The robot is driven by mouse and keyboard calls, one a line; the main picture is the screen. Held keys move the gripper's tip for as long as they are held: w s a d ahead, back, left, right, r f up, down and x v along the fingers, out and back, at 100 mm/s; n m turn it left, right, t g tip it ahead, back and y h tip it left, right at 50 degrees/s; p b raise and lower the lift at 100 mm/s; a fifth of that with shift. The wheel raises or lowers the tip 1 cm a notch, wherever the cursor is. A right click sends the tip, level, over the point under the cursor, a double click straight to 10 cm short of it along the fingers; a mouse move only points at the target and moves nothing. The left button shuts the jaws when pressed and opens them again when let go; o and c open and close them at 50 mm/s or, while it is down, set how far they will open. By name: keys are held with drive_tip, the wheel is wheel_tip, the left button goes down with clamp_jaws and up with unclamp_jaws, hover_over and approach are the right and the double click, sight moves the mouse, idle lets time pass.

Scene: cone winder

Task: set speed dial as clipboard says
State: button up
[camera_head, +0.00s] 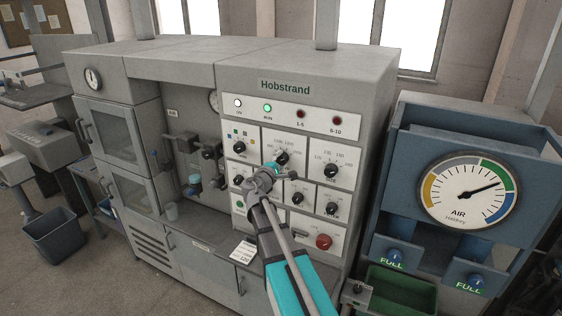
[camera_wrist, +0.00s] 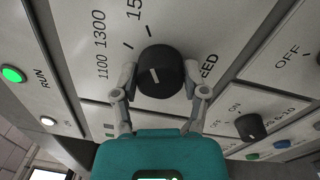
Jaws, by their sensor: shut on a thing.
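The speed dial (camera_wrist: 160,70) is a round black knob with a short white mark on its face. In the wrist view, numbers 1100, 1300 and a partly hidden 15.. are printed around it. The word SPEED is partly covered. In the head view the dial (camera_head: 282,158) is on the upper middle of the grey machine's panel. My gripper (camera_wrist: 160,88) is shut on the dial, one finger on each side; it also shows in the head view (camera_head: 272,169). A white sheet (camera_head: 243,251), perhaps the clipboard, lies on the ledge below; its writing is too small to read.
Other black knobs (camera_head: 330,171) are close around the dial. A red button (camera_head: 323,241) is lower right on the panel. The green RUN lamp (camera_head: 267,108) is lit. A blue air gauge unit (camera_head: 468,190) stands at right, with a green bin (camera_head: 402,290) below.

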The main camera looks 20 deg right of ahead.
idle(0.3)
drive_tip(key=o, duration=1.1)
drive_tip(key=shift+w, duration=0.1)
drive_tip(key=shift+o, duration=0.2)
drive_tip(key=shift+n, duration=0.4)
